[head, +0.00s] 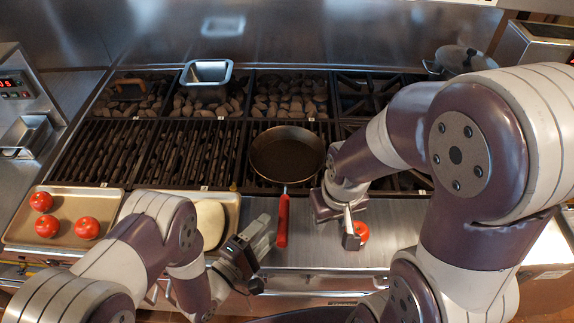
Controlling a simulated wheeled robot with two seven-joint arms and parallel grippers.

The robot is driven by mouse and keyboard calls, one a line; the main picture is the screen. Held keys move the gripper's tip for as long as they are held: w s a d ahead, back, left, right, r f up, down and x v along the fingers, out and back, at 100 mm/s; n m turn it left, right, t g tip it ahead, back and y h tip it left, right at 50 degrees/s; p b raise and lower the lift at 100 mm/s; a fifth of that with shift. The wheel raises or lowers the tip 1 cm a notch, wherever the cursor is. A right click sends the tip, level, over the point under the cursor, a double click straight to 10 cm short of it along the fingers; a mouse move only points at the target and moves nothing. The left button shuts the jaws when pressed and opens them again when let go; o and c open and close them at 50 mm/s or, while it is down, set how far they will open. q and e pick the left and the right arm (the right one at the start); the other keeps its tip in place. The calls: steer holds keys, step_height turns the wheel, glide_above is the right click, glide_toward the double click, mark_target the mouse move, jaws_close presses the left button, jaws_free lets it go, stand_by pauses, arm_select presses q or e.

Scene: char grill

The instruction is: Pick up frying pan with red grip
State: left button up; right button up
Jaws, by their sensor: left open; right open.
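A dark round frying pan (287,154) sits on the grill grate in the middle of the head view. Its red grip (283,221) points toward me, over the steel front ledge. My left gripper (262,255) is open, just left of the grip's near end and apart from it. My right gripper (351,232) is open, to the right of the grip, close to a red tomato that it partly hides. Neither gripper holds anything that I can see.
A tray (108,222) with several tomatoes lies at the left. A second tray (233,210) with a pale item is partly behind my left arm. A metal container (207,76) stands on the back grill, and a pot (455,59) at the back right. The steel ledge (318,248) is mostly clear.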

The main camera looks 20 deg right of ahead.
mark_target(284, 210)
arm_select(q)
steer(key=x, duration=0.2)
steer(key=b+x, duration=0.1)
steer(key=x, duration=0.4)
steer(key=shift+w+f+b, duration=0.2)
steer(key=shift+f+b, duration=0.05)
steer(key=shift+b, duration=0.15)
steer(key=shift+w+d+r, duration=0.1)
steer(key=shift+d, duration=0.05)
steer(key=c, duration=0.9)
jaws_close()
steer(key=shift+r, duration=0.1)
